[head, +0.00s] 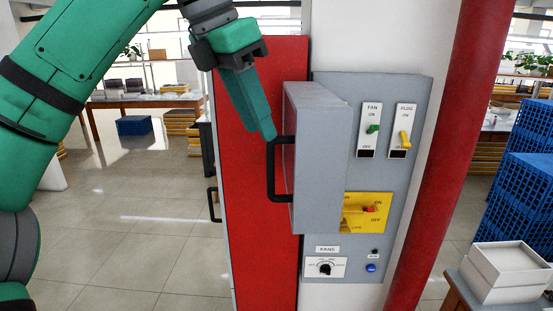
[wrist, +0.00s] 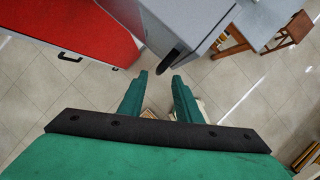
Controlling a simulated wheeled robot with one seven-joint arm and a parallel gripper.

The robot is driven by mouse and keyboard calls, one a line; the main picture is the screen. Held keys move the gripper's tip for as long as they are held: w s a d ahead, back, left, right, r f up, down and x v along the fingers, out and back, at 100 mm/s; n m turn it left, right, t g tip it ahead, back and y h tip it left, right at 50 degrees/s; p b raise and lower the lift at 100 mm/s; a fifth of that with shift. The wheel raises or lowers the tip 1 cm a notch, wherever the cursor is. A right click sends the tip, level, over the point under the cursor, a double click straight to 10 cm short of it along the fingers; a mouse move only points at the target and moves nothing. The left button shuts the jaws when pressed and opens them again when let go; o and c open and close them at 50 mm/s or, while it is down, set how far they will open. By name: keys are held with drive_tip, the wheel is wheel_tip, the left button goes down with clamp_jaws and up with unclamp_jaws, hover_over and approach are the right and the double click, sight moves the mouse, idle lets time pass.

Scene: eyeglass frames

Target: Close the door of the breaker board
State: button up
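The breaker board (head: 405,215) is a grey panel on a white wall. Its grey door (head: 320,165) stands open, swung out on the panel's left side and covering part of the panel behind it. A black handle (head: 271,180) sticks out from the door to the left. My gripper (head: 268,136) comes from the upper left, with its fingertips at the handle's top end. In the wrist view, the fingers of my gripper (wrist: 160,76) are apart, and the dark handle (wrist: 170,63) shows just beyond and between the tips. I cannot tell whether they touch it.
A red panel (head: 250,200) stands behind the handle, and a red column (head: 435,150) rises right of the board. A white box (head: 503,272) sits on a wooden table at lower right. Blue crates (head: 525,200) are stacked at right. The tiled floor at left is mostly clear.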

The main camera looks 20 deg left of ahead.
hover_over(271, 191)
drive_tip(key=f, duration=0.8)
drive_tip(key=shift+w+a+f, duration=0.1)
drive_tip(key=shift+a+f, duration=0.1)
drive_tip(key=shift+a, duration=0.1)
drive_tip(key=shift+w+d+f, duration=0.15)
drive_tip(key=shift+w+f, duration=0.1)
drive_tip(key=shift+f, duration=0.25)
clamp_jaws()
